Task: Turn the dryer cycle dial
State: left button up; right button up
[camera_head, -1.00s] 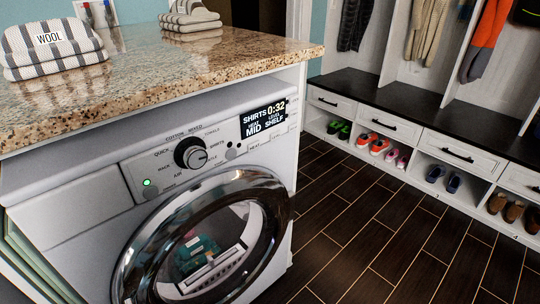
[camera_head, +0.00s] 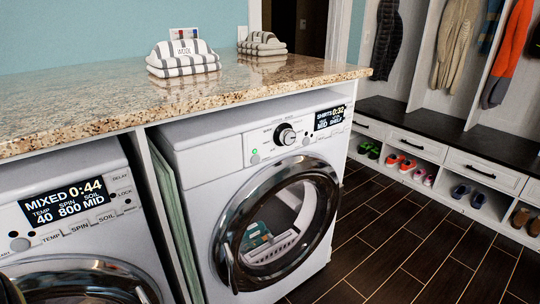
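The dryer cycle dial (camera_head: 285,134) is a round black and silver knob on the control panel of the white dryer (camera_head: 190,150). The dryer's display (camera_head: 329,117) sits right of the dial and reads SHIRTS 0:32, with smaller text below. Neither of my grippers can be made out in the view.
A second white machine (camera_head: 75,215) at the left shows MIXED 0:44. A granite counter (camera_head: 110,100) covers both machines and carries folded striped towels (camera_head: 183,60). A shoe bench (camera_head: 440,130) stands at the right. Dark floor (camera_head: 385,240) is open between.

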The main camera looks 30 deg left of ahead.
aim_at(285, 134)
jog(key=k, duration=0.1)
jog(key=u, duration=1.25)
